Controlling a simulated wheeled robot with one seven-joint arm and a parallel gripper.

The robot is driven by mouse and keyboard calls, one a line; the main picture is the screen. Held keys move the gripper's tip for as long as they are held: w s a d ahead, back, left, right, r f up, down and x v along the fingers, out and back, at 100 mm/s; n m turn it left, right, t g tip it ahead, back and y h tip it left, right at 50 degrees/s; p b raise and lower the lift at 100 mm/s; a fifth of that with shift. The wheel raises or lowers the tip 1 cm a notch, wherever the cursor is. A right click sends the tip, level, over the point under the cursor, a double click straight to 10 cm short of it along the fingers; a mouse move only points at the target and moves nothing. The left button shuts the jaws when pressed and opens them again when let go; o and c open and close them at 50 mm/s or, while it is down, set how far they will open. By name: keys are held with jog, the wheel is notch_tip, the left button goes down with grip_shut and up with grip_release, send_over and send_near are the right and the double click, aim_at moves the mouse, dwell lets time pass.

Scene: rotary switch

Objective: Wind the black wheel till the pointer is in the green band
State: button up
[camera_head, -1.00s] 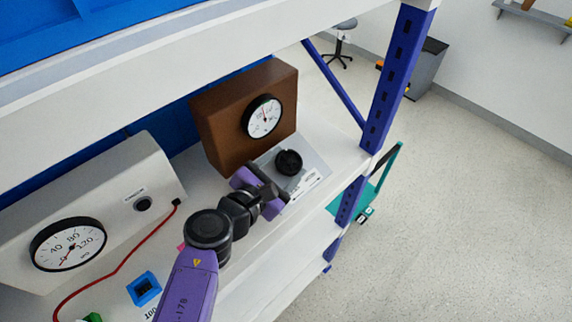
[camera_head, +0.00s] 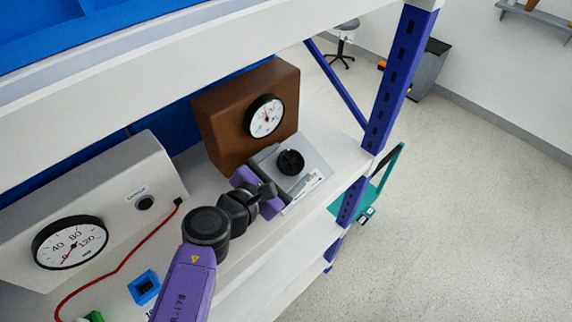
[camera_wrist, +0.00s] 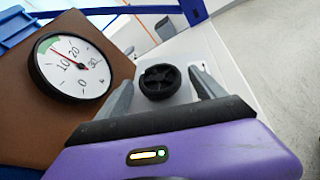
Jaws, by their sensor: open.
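The black wheel (camera_head: 291,162) is on the pale sloped panel (camera_head: 318,160) in front of the brown gauge box (camera_head: 225,120). In the wrist view the wheel (camera_wrist: 159,82) lies between the two grey fingers of my gripper (camera_wrist: 161,79). The fingers are open, one on each side of it; contact is not visible. The round white gauge (camera_wrist: 85,75) has a green band (camera_wrist: 46,46) at its upper left. Its red pointer (camera_wrist: 66,57) points up and left, with its tip close to the band; I cannot tell exactly whether it is inside.
A second grey box (camera_head: 100,195) with a larger dial (camera_head: 70,242) and a red cable (camera_head: 122,262) stands at left. A blue block (camera_head: 144,287) lies on the shelf. A blue post (camera_head: 393,90) rises at right, and a white shelf (camera_head: 170,65) hangs above.

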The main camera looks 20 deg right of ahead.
jog(key=shift+b+v, duration=0.85)
jog(key=shift+v, duration=3)
